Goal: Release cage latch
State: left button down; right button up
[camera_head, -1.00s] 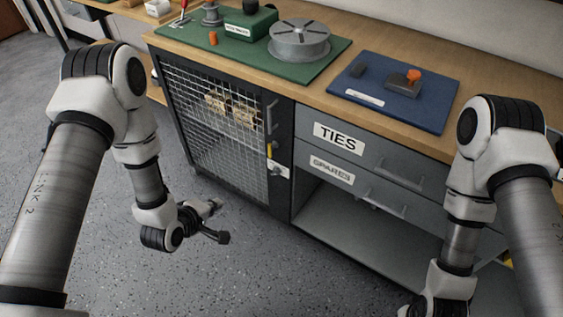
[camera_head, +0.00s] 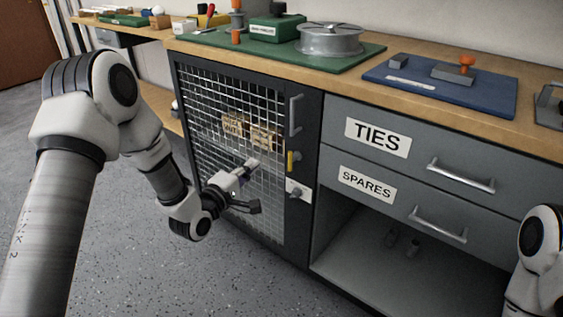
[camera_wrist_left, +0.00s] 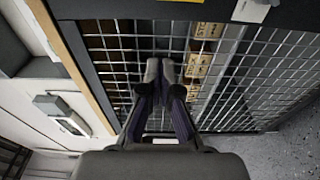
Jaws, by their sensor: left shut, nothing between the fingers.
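The cage door (camera_head: 228,135) is a dark frame with wire mesh on the cabinet's left part. On its right stile are a vertical grey handle (camera_head: 295,116), a yellow latch piece (camera_head: 292,160) and, below it, a pale plate with a dark knob (camera_head: 297,190). The pale plate (camera_wrist_left: 250,10) is cut off at the top of the left wrist view. My left gripper (camera_head: 250,167) is shut and empty in front of the mesh, left of the latch. Its closed fingertips (camera_wrist_left: 161,68) show against the mesh. My right gripper is out of view.
Tan boxes (camera_head: 248,132) sit behind the mesh. Right of the door are the TIES drawer (camera_head: 400,132), the SPARES drawer (camera_head: 400,190) and an open bay. The wooden worktop (camera_head: 345,70) overhangs above. The floor before the door is clear.

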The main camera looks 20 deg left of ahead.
pick_arm(q)
jog(key=b+x, duration=0.1)
jog(key=x, duration=0.2)
jog(key=b+x, duration=0.1)
jog(key=x, duration=0.2)
jog(key=b+x, duration=0.1)
jog(key=x, duration=0.2)
jog(key=shift+w+f+b, duration=0.25)
jog(key=shift+w+b, duration=0.05)
jog(key=d, duration=0.1)
jog(key=s+d+b, duration=0.1)
jog(key=d, duration=0.1)
jog(key=shift+s+d+r, duration=0.1)
jog(key=shift+s, duration=0.1)
jog(key=shift+s+d, duration=0.15)
jog(key=shift+d, duration=0.05)
jog(key=shift+r, duration=0.1)
